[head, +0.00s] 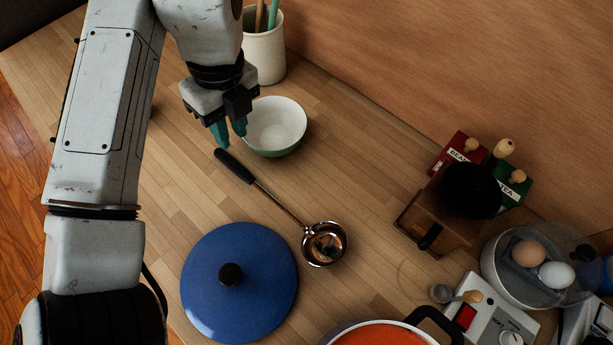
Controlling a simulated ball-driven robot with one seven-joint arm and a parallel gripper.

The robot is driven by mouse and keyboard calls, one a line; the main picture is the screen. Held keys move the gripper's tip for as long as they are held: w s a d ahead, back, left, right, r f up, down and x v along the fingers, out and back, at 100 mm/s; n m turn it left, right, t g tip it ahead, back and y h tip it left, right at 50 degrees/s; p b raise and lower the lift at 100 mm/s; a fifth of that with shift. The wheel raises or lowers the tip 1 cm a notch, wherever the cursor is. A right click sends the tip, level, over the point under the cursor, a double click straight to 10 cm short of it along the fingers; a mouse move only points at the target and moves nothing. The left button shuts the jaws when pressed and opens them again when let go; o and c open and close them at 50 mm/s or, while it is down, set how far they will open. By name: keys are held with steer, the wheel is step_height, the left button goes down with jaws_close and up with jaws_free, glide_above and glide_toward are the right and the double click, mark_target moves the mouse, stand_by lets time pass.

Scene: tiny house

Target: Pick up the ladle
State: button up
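The ladle (283,209) lies on the wooden counter (345,170). Its black handle end (233,165) points to the upper left, and its shiny metal bowl (324,243) is at the lower right. My gripper (229,138) is above and just beyond the handle end, with its teal fingertips pointing down. A small gap shows between the fingertips, and nothing is visible between them. The gripper appears apart from the handle, though its exact height is hard to tell.
A green and white bowl (276,127) stands close right of my gripper, with a white utensil crock (264,50) behind. A blue lid (238,283) lies below the ladle. An orange-filled pot (380,335), a coffee grinder (440,205) and a scale (490,310) stand at the right.

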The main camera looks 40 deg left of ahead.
steer(key=b, duration=0.1)
glide_above(237, 166)
steer(key=w, duration=0.1)
steer(key=f, duration=0.5)
steer(key=shift+d+f, duration=0.1)
steer(key=shift+d, duration=0.15)
steer(key=shift+s+a+f+p, duration=0.1)
steer(key=shift+s+f+p, duration=0.05)
steer(key=shift+f, duration=0.75)
steer(key=shift+s+a+f+p, duration=0.1)
steer(key=shift+s+f+p, duration=0.05)
steer(key=shift+f, duration=0.8)
steer(key=shift+s+f+p, duration=0.15)
steer(key=shift+f, duration=0.75)
steer(key=shift+c, duration=0.5)
jaws_close()
